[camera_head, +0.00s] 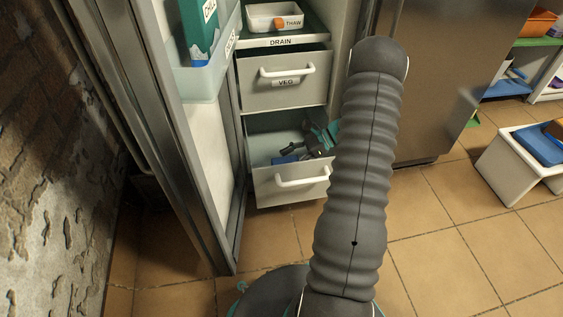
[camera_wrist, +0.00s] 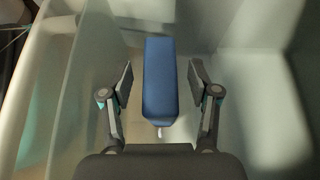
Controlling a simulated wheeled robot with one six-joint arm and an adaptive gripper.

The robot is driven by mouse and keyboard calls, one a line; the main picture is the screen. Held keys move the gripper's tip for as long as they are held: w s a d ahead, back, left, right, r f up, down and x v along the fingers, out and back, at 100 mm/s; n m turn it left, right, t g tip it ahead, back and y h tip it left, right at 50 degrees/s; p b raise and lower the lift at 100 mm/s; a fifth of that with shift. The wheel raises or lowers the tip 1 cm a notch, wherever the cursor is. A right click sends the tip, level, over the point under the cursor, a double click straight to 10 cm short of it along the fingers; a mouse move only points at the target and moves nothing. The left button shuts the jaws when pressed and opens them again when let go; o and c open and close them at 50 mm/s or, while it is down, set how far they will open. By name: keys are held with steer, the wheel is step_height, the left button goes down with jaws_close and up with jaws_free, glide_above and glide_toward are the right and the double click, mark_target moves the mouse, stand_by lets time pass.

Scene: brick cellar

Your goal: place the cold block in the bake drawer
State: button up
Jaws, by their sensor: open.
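My gripper (camera_wrist: 162,82) is open, with one finger on each side of the block and a visible gap on both sides. In the head view my gripper (camera_head: 303,150) reaches down into the drawer. A small pale piece shows at the block's near end. The lower drawer's label, if any, cannot be read. No drawer marked bake is readable.
Above is a shut drawer marked VEG (camera_head: 284,92), then a DRAIN shelf (camera_head: 281,42) with a white THAW tray (camera_head: 262,18). The open fridge door (camera_head: 205,130) stands left. Tiled floor between is clear.

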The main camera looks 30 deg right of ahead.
steer(key=v, duration=0.8)
steer(key=shift+d+p, duration=0.15)
steer(key=shift+p, duration=0.3)
steer(key=shift+s, duration=0.1)
steer(key=shift+c, duration=0.3)
stand_by(1.0)
